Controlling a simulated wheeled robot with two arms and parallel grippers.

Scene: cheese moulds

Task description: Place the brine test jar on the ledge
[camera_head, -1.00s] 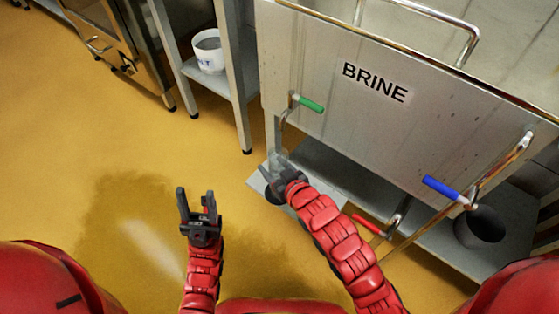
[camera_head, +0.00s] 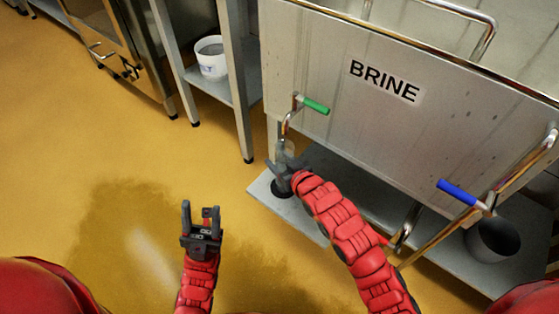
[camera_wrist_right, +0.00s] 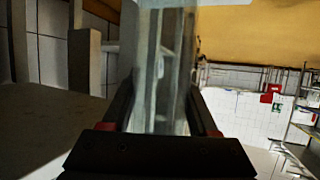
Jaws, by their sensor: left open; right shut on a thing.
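The brine test jar (camera_head: 285,152) is clear and looks faint in the head view, just under the green-handled tap (camera_head: 314,105). My right gripper (camera_head: 282,168) is shut on it. In the right wrist view the clear jar (camera_wrist_right: 165,70) stands between the two dark fingers of my right gripper (camera_wrist_right: 163,105). A low grey ledge (camera_head: 300,217) runs along the foot of the brine tank, below the jar. The jar's base is partly hidden by the gripper, so I cannot tell its gap to the ledge. My left gripper (camera_head: 201,212) is open and empty over the yellow floor.
The steel tank (camera_head: 320,60) marked BRINE stands behind. A blue-handled tap (camera_head: 461,193) and a dark round vessel (camera_head: 492,240) are at the right. A white bucket (camera_head: 211,58) sits on a side shelf. The floor (camera_head: 80,130) at left is clear.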

